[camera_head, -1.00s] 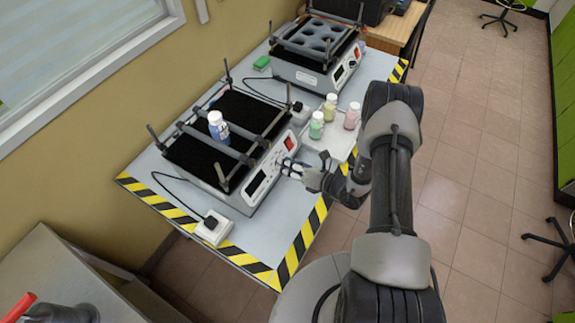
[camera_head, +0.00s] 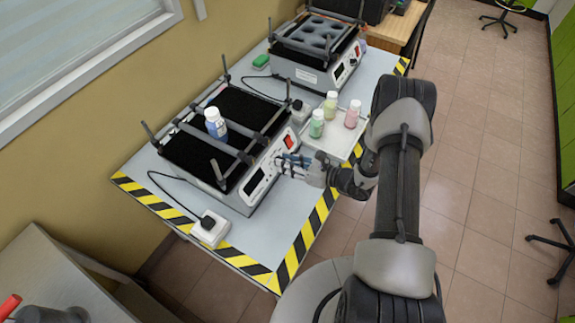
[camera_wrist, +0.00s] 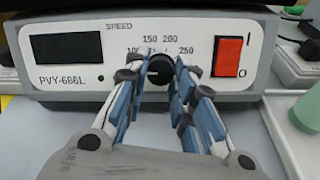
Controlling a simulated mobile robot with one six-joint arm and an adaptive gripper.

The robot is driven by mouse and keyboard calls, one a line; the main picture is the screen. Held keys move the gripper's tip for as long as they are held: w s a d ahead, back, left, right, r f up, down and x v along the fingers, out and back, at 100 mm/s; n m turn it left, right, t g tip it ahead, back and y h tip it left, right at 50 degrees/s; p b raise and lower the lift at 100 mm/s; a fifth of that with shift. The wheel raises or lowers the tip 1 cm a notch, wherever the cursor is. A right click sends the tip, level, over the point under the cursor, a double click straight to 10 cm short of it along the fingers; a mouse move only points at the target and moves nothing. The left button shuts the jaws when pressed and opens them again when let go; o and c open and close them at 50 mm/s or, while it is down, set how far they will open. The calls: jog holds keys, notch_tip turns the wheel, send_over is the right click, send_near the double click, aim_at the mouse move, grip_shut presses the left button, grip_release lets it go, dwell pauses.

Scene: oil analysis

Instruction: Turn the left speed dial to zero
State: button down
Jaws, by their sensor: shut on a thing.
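The near-left shaker (camera_head: 228,198) has a front panel with a black speed dial (camera_wrist: 161,66), which sits under a printed scale running up to 250. My gripper (camera_wrist: 161,73) has its fingers on either side of this dial, closed on it. In the head view my gripper (camera_head: 281,163) is at the front panel of this shaker. The dial's pointer mark is unclear, and the fingers hide the lower part of the scale. The display (camera_wrist: 67,48) left of the dial is dark.
A red switch (camera_wrist: 227,57) is close to the right of the dial. A blue-labelled bottle (camera_head: 215,125) stands on the shaker. Several capped bottles stand on a tray (camera_head: 330,148) beside my gripper. A second shaker (camera_head: 312,75) is farther back.

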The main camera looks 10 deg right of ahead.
jog(key=shift+n, duration=0.6)
jog(key=c, duration=1.3)
grip_release()
jog(key=v, duration=1.2)
jog(key=shift+w+d, duration=0.1)
jog(key=shift+d, duration=0.05)
